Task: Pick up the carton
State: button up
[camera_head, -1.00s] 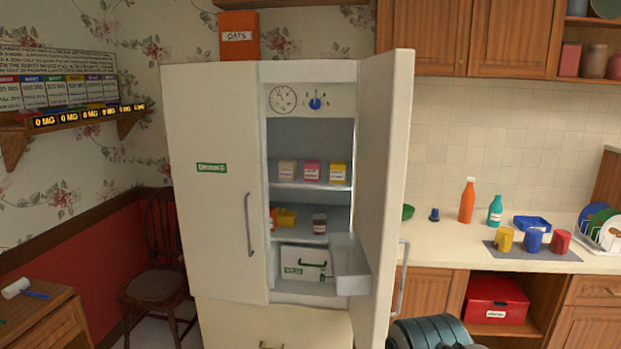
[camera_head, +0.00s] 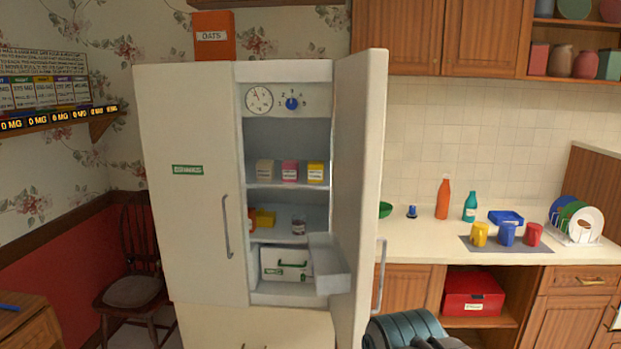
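Three small cartons stand upright side by side on the upper shelf of the open fridge: a beige carton (camera_head: 265,170), a pink carton (camera_head: 290,172) and a yellow carton (camera_head: 315,173). Each has a pale label too small to read. I cannot tell from the view which one the task means. A dark teal part of my arm shows at the bottom edge, right of the fridge door; my gripper's fingers are not in view.
The fridge's right door (camera_head: 360,190) stands open and sticks out beside the shelves; its left door (camera_head: 190,215) is shut. Lower shelves hold a yellow item (camera_head: 265,218), a small jar (camera_head: 298,228) and a white bin (camera_head: 285,263). A counter (camera_head: 425,235) with bottles and mugs is right.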

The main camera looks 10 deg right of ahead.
aim_at(290, 168)
jog(key=u, duration=0.55)
jog(key=i, duration=1.55)
jog(key=z, duration=0.55)
jog(key=i, duration=1.25)
jog(key=z, duration=0.9)
